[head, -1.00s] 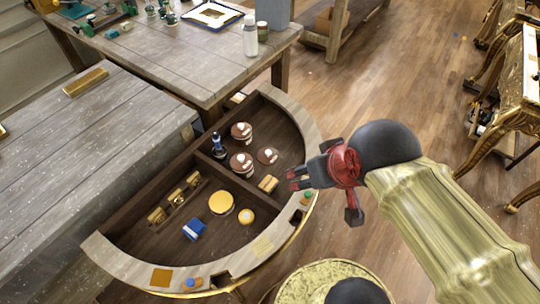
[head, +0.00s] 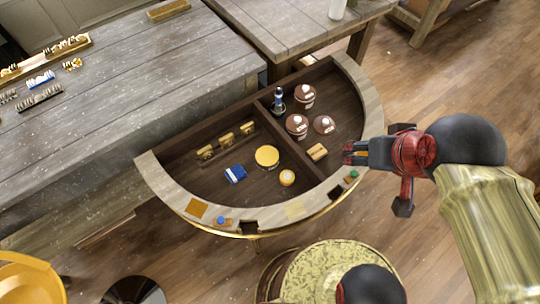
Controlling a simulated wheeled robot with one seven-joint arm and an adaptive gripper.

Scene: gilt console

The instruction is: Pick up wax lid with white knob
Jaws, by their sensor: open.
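Three round brown things with white knobs stand in the back right part of the half-round console (head: 372,98). The flattest and rightmost looks like a loose lid with a white knob (head: 324,125). The other two look like lidded brown jars, one at the back (head: 304,96) and one at the left (head: 296,125).
A dark bottle (head: 278,99) stands left of the jars by a divider. Grey tables (head: 130,85) adjoin behind.

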